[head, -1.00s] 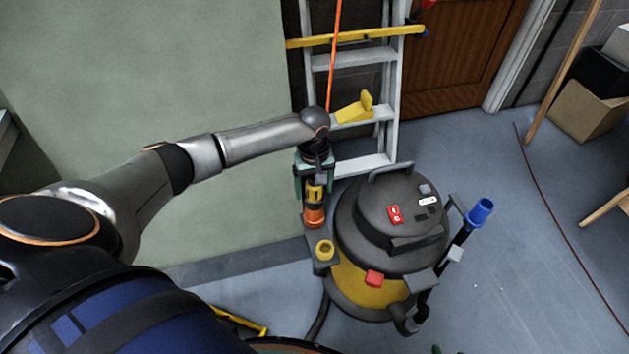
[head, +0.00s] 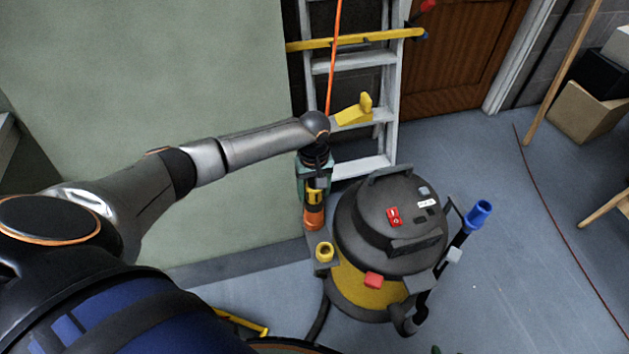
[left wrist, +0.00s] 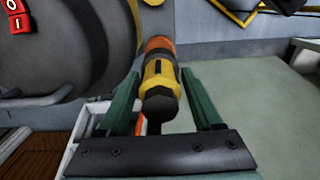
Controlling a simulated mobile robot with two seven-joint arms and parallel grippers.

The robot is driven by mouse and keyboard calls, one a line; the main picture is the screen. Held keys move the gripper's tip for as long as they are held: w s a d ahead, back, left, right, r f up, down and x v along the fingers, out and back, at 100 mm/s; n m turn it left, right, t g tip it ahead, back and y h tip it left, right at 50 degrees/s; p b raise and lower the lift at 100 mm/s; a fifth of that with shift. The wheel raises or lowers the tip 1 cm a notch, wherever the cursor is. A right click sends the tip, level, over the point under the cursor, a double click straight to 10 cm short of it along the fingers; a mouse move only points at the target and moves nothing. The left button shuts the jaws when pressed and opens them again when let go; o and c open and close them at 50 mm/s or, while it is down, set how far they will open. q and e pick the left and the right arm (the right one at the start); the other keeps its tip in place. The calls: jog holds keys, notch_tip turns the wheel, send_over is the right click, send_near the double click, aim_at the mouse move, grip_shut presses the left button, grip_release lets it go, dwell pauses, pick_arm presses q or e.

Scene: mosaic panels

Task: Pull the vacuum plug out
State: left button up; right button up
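The vacuum (head: 390,215) is a round black and yellow machine on the floor, with a red switch (head: 393,216) on top. The yellow and black plug (head: 315,196) with an orange collar (head: 314,217) stands upright at its left side. In the left wrist view the plug (left wrist: 160,85) lies between my green fingers, with a narrow gap visible on the right side. My left gripper (head: 314,190) is open and reaches down around the plug from above. My right gripper is out of view.
A yellow ring (head: 324,251) sits on a bracket beside the plug. A ladder (head: 350,90) stands behind, with an orange cord (head: 333,60) hanging before it. A green wall panel (head: 200,90) is at left. The floor (head: 500,280) to the right is mostly clear.

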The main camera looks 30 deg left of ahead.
pick_arm(q)
grip_shut()
dwell(0.3)
dwell(0.5)
jog(key=shift+r+p, duration=0.4)
jog(key=shift+p, duration=0.05)
jog(key=shift+r+p, duration=0.5)
jog(key=shift+p, duration=0.1)
jog(key=shift+r+p, duration=0.35)
jog(key=shift+p, duration=0.05)
jog(key=shift+r+p, duration=0.5)
jog(key=shift+p, duration=0.1)
jog(key=shift+r+p, duration=0.5)
jog(key=shift+p, duration=0.1)
jog(key=shift+r+p, duration=0.65)
jog(key=shift+p, duration=0.1)
jog(key=shift+r, duration=0.15)
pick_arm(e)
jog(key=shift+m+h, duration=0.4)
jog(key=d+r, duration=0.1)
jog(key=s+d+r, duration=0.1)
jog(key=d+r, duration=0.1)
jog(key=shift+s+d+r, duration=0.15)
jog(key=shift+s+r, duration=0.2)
